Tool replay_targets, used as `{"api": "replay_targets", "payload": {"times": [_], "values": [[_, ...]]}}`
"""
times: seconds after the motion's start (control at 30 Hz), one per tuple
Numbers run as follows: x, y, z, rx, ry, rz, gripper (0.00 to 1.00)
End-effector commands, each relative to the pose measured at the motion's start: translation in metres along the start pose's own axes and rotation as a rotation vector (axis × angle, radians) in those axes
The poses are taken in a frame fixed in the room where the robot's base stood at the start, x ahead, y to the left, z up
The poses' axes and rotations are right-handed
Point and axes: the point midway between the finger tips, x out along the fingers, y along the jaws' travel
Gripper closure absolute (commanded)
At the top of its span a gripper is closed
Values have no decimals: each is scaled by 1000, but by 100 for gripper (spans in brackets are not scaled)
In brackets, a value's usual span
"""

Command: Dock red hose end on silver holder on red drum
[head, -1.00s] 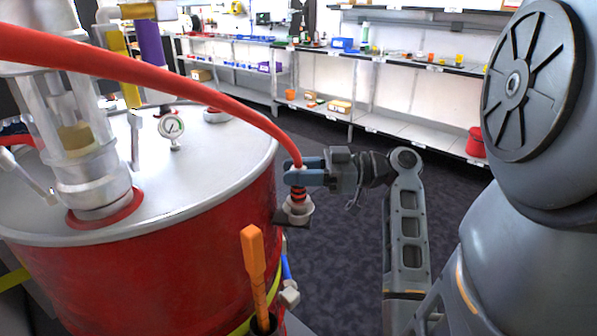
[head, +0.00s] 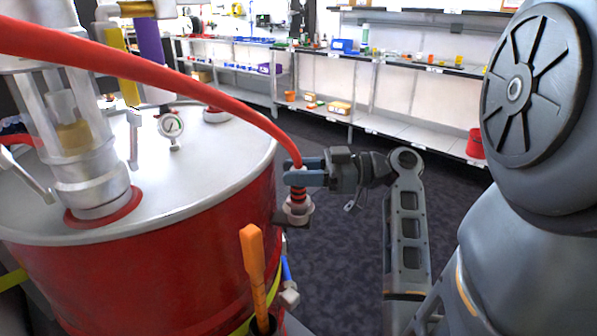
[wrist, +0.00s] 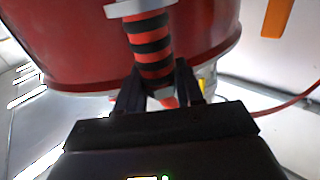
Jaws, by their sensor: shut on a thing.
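The red hose (head: 180,82) arcs across the head view from the upper left down to my gripper. Its end (head: 299,190), banded red and black, points down. My gripper (head: 303,174) is shut on this hose end beside the drum's right edge. The silver holder (head: 297,209) is at the drum's side, directly below the hose end. The end's tip appears at or inside the holder's ring; I cannot tell how deep it sits. In the wrist view the banded hose end (wrist: 150,45) lies between the fingers (wrist: 158,85). The red drum (head: 150,275) fills the lower left.
An orange-handled tool (head: 252,258) stands in a dark holder at the drum's front, near the silver holder. A gauge (head: 171,126) and clear cylinder sit on the drum top. Shelves (head: 400,128) line the back. The floor right of the drum is clear.

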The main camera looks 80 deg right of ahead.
Motion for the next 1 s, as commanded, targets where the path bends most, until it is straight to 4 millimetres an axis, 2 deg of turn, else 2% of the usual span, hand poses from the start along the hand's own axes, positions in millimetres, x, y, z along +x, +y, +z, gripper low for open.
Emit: {"api": "replay_targets", "payload": {"times": [0.47, 0.5, 0.6, 0.87, 1.0], "values": [[0, 0, 9, 0, 1, 0, 100], [0, 0, 9, -1, 1, 0, 62], [0, 0, 9, 0, 0, 0, 53], [-1, 0, 9, 1, 0, 0, 53], [-8, 0, 9, 0, 1, 2, 53]]}}
